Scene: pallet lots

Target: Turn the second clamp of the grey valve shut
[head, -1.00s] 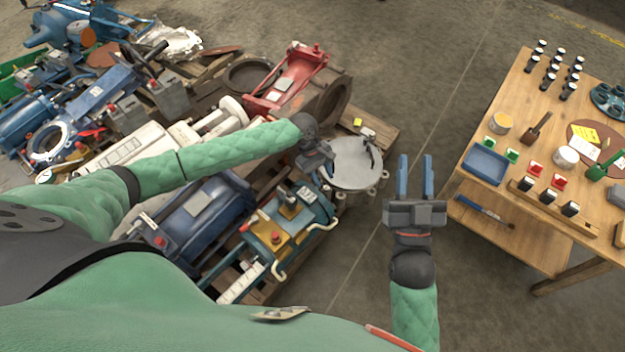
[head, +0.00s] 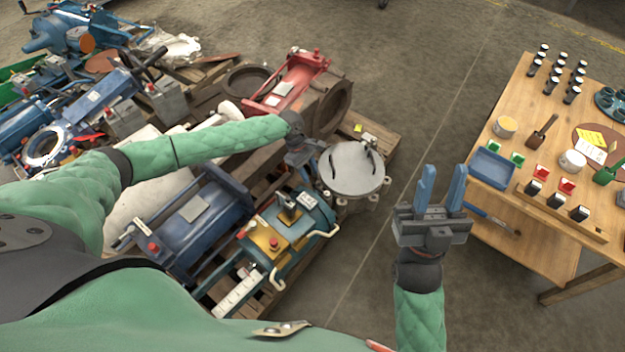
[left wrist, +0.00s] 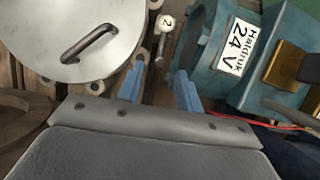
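The grey valve (head: 354,172) has a round pale lid with a bar handle; its lid also fills the upper left of the left wrist view (left wrist: 62,58). Several small clamps sit around its rim. The second clamp (left wrist: 166,22), with a pale end marked 2, stands ahead of my left gripper (left wrist: 160,80), roughly in line with the gap between its fingers and apart from them. My left gripper (head: 314,166) is open and empty at the left side of the valve, covering that part of the rim in the head view. My right gripper (head: 442,172) is open and empty, right of the valve.
A teal machine (head: 283,232) sits close on the near left of the valve; its Haldruk 24 V label (left wrist: 238,47) is right of my left fingers. A red machine (head: 292,82) lies behind. A wooden table (head: 520,130) with small items stands right. Bare floor lies between.

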